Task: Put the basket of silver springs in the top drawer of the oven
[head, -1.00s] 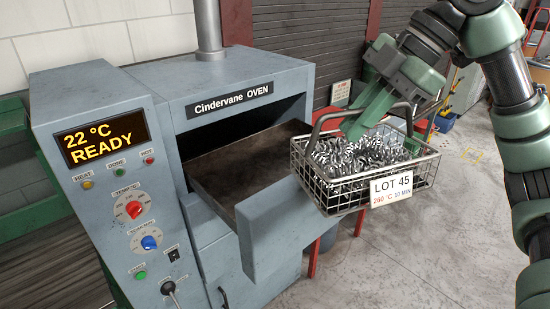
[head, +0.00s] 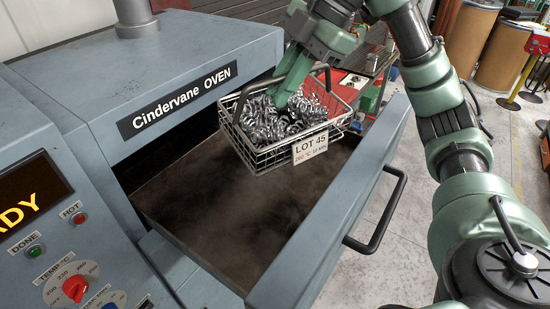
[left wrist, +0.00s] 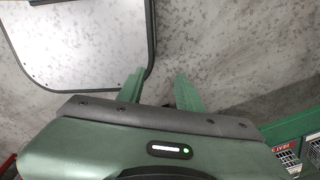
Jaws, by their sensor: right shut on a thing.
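The wire basket of silver springs (head: 262,157) has a dark handle and a "LOT 45" tag (head: 310,146). In the head view it hangs over the far part of the oven's open top drawer (head: 225,225). I cannot tell how far it is above the drawer floor. My right gripper (head: 290,92) is shut on the basket, at its handle. The Cindervane oven (head: 150,70) stands at the left. In the left wrist view, my left gripper (left wrist: 160,90) is open, with its two green fingers apart and nothing between them.
The drawer's front panel (head: 335,215) with its dark handle (head: 380,215) sticks out into the aisle. The control panel (head: 45,230) is at the lower left. Brown drums (head: 500,50) stand at the back right. The near part of the drawer is bare.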

